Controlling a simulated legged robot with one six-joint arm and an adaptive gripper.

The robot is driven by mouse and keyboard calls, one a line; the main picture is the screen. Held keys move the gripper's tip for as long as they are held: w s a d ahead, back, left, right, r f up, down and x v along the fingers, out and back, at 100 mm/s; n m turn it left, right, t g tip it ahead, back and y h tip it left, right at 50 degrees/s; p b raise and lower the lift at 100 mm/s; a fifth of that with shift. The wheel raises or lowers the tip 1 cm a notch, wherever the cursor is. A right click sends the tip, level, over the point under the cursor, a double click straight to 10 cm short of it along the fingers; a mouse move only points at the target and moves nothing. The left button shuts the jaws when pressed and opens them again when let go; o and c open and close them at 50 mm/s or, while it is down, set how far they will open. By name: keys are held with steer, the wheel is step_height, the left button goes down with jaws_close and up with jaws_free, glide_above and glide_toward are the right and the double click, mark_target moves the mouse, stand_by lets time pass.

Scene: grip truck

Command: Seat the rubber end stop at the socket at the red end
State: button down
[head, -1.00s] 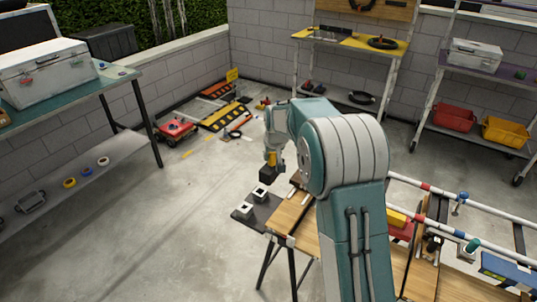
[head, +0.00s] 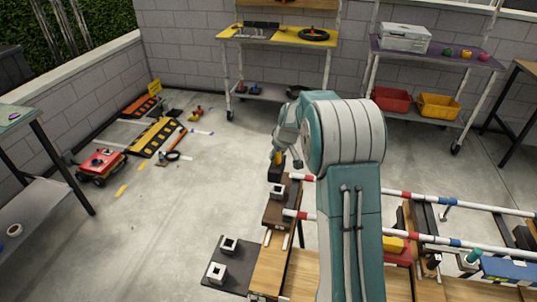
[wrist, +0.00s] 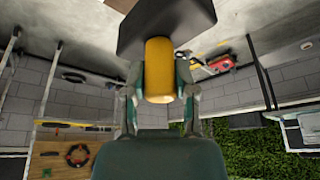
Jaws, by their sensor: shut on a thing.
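My gripper (head: 283,148) points down past the far side of my arm, and it also shows in the wrist view (wrist: 159,84). Its fingers are shut on the yellow grip of a dark block, which looks like the rubber end stop (wrist: 165,22). In the head view the end stop (head: 275,173) hangs just beyond a white socket block (head: 278,191) with a dark square opening. This socket is on a brown timber piece, close to the red ends of two striped rails (head: 300,177). I cannot tell whether the stop touches anything below it.
Two more white socket blocks (head: 229,245) are on a dark plate (head: 235,282) at the bench's left end. A yellow block (head: 393,244) and other parts lie right of my arm. A red truck (head: 101,163) and striped ramp (head: 158,137) are on the floor.

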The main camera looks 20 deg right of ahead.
mark_target(281, 160)
steer(key=shift+w, duration=0.15)
steer(key=shift+d+f, duration=0.4)
steer(key=shift+f, duration=0.45)
steer(key=shift+a+f, duration=0.25)
steer(key=shift+f, duration=0.45)
steer(key=shift+d+f, duration=0.15)
steer(key=shift+f, duration=2.1)
steer(key=shift+c, duration=1.7)
jaws_free()
